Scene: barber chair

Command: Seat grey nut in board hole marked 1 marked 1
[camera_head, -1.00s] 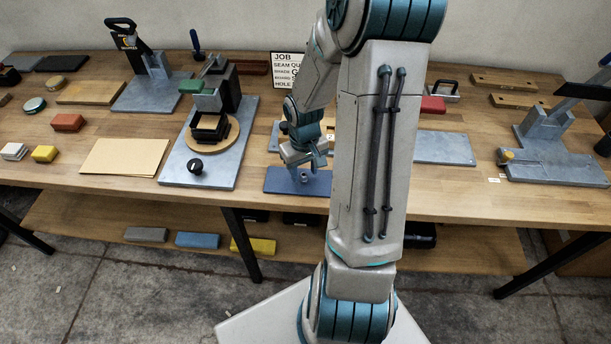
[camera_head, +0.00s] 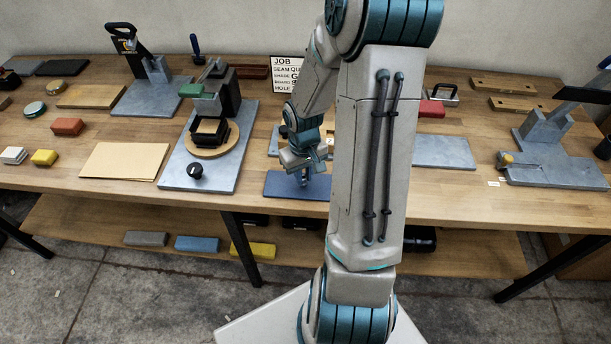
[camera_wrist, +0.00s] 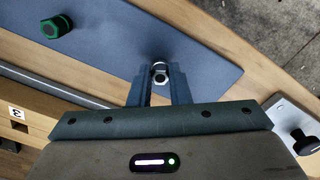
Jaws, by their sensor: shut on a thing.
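The grey nut (camera_wrist: 160,76) is between the fingertips of my gripper (camera_wrist: 160,88) in the wrist view, over the blue mat (camera_wrist: 205,50). My gripper is shut on it. Whether the nut touches the mat I cannot tell. In the head view my gripper (camera_head: 304,168) points down over the blue mat (camera_head: 285,186), and the nut is too small to make out. A board edge (camera_wrist: 50,103) with a "3" label shows at the left of the wrist view. The hole marked 1 is not visible; my arm hides much of that area in the head view.
A green nut (camera_wrist: 57,26) lies on the mat, apart from my gripper. A grey fixture plate (camera_head: 175,172) with a black knob (camera_head: 195,171) stands left of the mat. A job sign (camera_head: 287,72) stands behind. A tan sheet (camera_head: 124,160) lies farther left.

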